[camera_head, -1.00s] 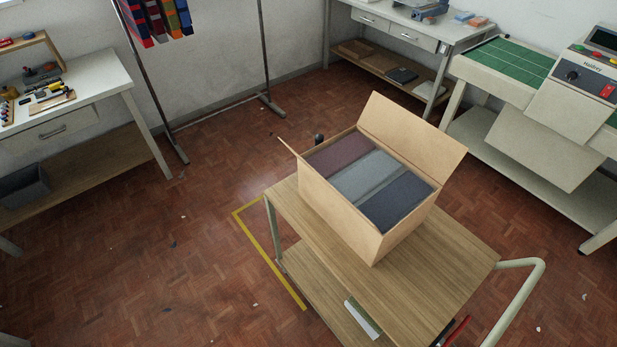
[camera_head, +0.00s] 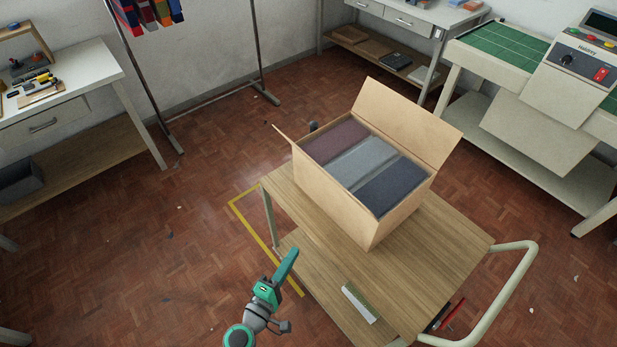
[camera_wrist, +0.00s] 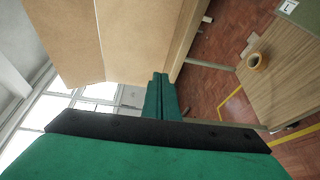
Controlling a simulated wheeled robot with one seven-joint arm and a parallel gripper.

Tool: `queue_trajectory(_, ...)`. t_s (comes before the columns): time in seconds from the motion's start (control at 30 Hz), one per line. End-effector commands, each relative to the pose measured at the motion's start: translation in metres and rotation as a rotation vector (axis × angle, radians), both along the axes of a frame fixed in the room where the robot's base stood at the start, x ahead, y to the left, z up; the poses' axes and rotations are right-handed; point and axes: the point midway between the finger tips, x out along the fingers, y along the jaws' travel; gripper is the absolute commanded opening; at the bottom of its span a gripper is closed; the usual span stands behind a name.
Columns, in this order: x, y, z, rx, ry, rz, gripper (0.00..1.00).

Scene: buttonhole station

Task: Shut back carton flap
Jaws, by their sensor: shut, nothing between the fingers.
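The open carton (camera_head: 335,205) stands on a wooden-topped cart. Its large far flap (camera_head: 405,115) stands up and leans outward at the back. A narrower flap (camera_head: 283,137) sticks up and outward at the left end. Folded maroon, grey and navy cloths fill the carton. My green gripper (camera_head: 289,262) is shut and empty, in front of the carton and left of the cart, clear of the flaps. In the wrist view the shut fingers (camera_wrist: 161,95) point toward tan cardboard panels (camera_wrist: 150,35); which panels they are I cannot tell.
The cart top (camera_head: 440,255) has bare room right of the carton, and a curved handle (camera_head: 510,300) at its right end. A tape roll (camera_wrist: 257,60) sits on a wooden surface. A clothes rail (camera_head: 262,60) and benches stand behind. The floor to the left is mostly clear.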

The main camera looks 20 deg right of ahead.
Motion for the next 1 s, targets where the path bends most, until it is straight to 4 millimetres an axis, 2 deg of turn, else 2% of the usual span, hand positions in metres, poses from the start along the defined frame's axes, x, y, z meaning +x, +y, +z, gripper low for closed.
queue_trajectory(0.03,0.015,0.001,0.023,-0.068,-0.038,-0.042,0.00)
queue_trajectory(0.2,0.037,0.010,0.099,-0.276,-0.168,-0.207,0.00)
queue_trajectory(0.3,0.040,0.019,0.134,-0.359,-0.239,-0.287,0.00)
queue_trajectory(0.4,0.040,0.027,0.158,-0.411,-0.291,-0.341,0.00)
queue_trajectory(0.53,0.039,0.033,0.173,-0.444,-0.328,-0.379,0.00)
queue_trajectory(0.67,0.041,0.026,0.180,-0.451,-0.335,-0.389,0.00)
queue_trajectory(1.0,0.057,-0.022,0.206,-0.448,-0.334,-0.388,0.00)
